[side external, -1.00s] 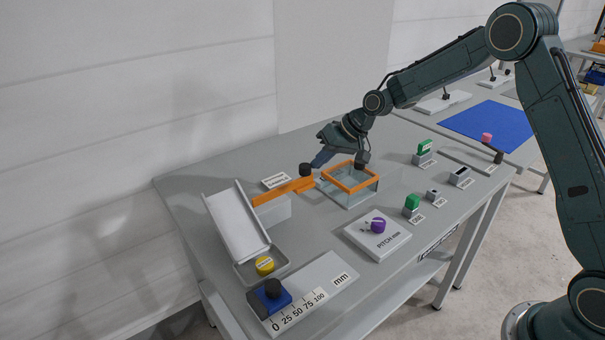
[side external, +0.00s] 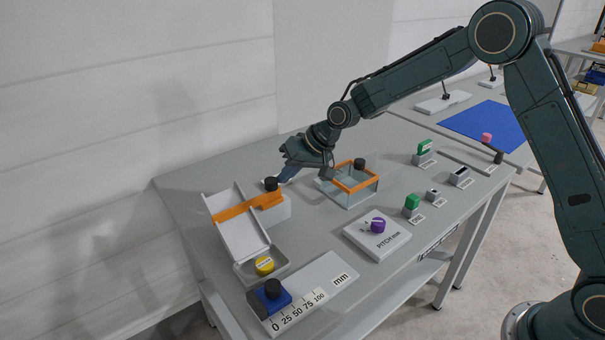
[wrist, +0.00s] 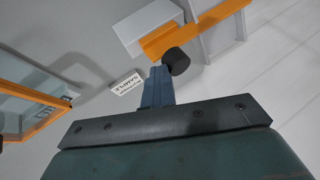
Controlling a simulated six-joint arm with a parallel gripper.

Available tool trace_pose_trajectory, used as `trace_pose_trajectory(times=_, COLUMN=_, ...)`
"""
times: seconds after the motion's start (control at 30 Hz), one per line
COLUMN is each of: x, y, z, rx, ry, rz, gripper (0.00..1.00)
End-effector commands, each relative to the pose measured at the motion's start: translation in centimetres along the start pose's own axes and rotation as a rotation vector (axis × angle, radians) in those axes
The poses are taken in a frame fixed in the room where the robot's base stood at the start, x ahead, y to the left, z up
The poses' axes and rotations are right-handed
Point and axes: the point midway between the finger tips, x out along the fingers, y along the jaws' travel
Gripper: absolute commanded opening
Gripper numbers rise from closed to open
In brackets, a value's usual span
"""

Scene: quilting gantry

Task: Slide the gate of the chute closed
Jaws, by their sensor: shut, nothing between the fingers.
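The white chute (side external: 240,238) slopes down toward the front at the left of the table. Its orange gate (side external: 234,210) is a flat bar that now lies across the chute, with a black knob (side external: 271,184) at its right end. In the wrist view the orange gate (wrist: 205,28) and the black knob (wrist: 177,61) also show. My gripper (side external: 284,176) is shut and empty, with its fingertips at the right side of the knob. In the wrist view the shut fingers (wrist: 158,80) reach the knob's side; touching or just apart is hard to tell.
A clear box with an orange rim (side external: 352,190) stands just right of my gripper. A yellow disc (side external: 265,265) lies in the tray below the chute. A blue slider (side external: 270,298) on a mm scale and a purple PITCH knob (side external: 378,225) are nearer the front.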

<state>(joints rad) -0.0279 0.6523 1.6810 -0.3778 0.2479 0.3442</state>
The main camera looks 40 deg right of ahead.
Motion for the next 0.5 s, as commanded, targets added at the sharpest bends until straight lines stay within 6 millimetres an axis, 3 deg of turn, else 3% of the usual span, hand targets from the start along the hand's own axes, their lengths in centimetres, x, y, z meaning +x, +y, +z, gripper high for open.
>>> trace_pose_trajectory(times=0.27, x=-0.1, y=0.0, z=0.1, rx=-0.005, ry=-0.002, rz=-0.008, gripper=0.0)
trace_pose_trajectory(times=0.5, x=-1.2, y=2.1, z=0.0, rx=-0.001, ry=0.0, rz=-0.004, gripper=0.0)
